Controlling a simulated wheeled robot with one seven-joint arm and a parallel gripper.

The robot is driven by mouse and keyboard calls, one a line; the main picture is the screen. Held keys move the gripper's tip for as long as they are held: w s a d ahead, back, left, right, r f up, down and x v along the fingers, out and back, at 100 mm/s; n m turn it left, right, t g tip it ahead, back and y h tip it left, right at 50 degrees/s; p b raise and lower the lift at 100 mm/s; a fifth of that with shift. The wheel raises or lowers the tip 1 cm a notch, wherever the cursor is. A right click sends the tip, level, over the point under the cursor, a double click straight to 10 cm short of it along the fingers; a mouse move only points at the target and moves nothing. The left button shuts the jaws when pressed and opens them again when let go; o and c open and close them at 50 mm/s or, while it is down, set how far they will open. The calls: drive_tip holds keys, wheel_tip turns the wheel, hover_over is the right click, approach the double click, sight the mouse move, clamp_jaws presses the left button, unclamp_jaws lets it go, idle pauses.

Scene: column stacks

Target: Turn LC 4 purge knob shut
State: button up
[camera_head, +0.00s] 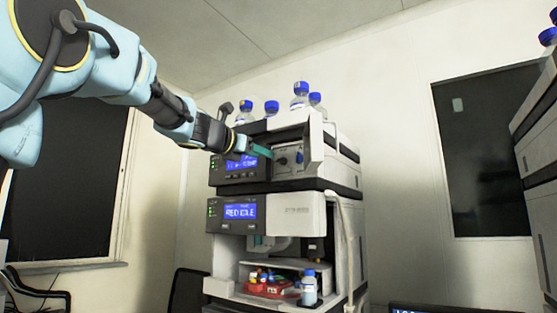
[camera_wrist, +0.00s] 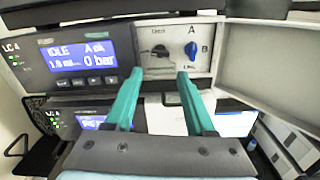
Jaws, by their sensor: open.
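The LC 4 pump module (camera_head: 240,166) is the upper unit of the column stack. Its display (camera_wrist: 82,55) reads IDLE and 0 bar. Its front door (camera_wrist: 262,60) stands open to the right, baring a panel with a dark round knob (camera_wrist: 159,51) and a blue knob (camera_wrist: 191,50) under a letter A. The small lettering near the dark knob is too blurred to read. My gripper (camera_wrist: 160,76) has two teal fingers, open and empty, pointing at the panel below and in front of the knobs. In the head view, my gripper (camera_head: 262,150) is just left of the panel.
Blue-capped bottles (camera_head: 300,92) stand on top of the stack. A lower module (camera_head: 238,212) with a lit display sits beneath. Below it, a shelf holds a red tray (camera_head: 262,289) and a bottle (camera_head: 309,288). Another stack (camera_head: 535,150) stands at the far right.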

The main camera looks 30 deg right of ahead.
sight(279, 161)
drive_tip(key=p+x, duration=0.3)
drive_tip(key=x, duration=0.4)
drive_tip(key=shift+w+d, duration=0.1)
drive_tip(key=shift+d, duration=0.15)
drive_tip(key=shift+w+d+f, duration=0.1)
drive_tip(key=shift+w+d, duration=0.25)
drive_tip(key=shift+d, duration=0.25)
drive_tip(key=shift+c, duration=0.2)
clamp_jaws()
